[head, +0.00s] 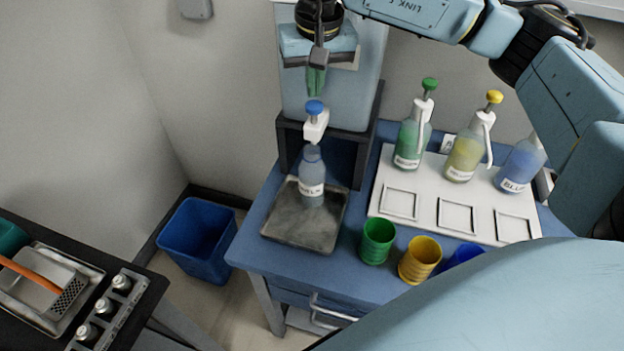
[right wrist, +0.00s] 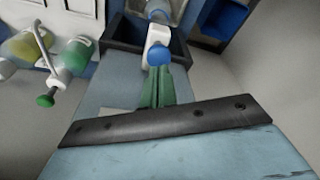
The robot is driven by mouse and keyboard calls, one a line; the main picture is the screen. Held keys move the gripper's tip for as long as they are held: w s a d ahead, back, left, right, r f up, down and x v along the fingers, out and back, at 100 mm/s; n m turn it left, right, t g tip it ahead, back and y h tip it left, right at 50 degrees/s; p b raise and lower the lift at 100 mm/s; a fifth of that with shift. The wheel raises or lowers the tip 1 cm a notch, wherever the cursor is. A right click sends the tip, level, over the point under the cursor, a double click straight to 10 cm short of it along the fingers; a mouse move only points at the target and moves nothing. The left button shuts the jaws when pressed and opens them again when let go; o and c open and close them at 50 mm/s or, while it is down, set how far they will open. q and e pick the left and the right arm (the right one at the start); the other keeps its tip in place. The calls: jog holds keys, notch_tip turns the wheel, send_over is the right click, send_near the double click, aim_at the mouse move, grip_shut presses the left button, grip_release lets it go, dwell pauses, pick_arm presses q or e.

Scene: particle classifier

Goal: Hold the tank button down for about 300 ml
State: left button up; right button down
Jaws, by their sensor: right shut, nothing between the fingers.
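The tank (head: 300,98) stands on a dark stand at the back of the blue table. Its white tap (head: 316,127) has a blue button (head: 314,107) on top, which also shows in the right wrist view (right wrist: 160,55). A clear bluish labelled bottle (head: 311,180) stands upright under the tap on a grey plate (head: 300,236). My right gripper (head: 316,90) is shut and empty, its green fingertips pointing down just above the button. In the right wrist view the fingertips (right wrist: 158,75) overlap the button's lower edge; I cannot tell whether they touch it. My left gripper is out of view.
A white tray (head: 420,208) at the right bears green, yellow and blue pump bottles. Green (head: 377,241), yellow (head: 420,260) and blue (head: 463,256) cups stand in front. A blue bin (head: 198,240) stands on the floor at left.

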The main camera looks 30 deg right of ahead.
jog(key=shift+f, duration=0.1)
jog(key=shift+f+b, duration=1.05)
jog(key=shift+f, duration=0.2)
dwell(6.7)
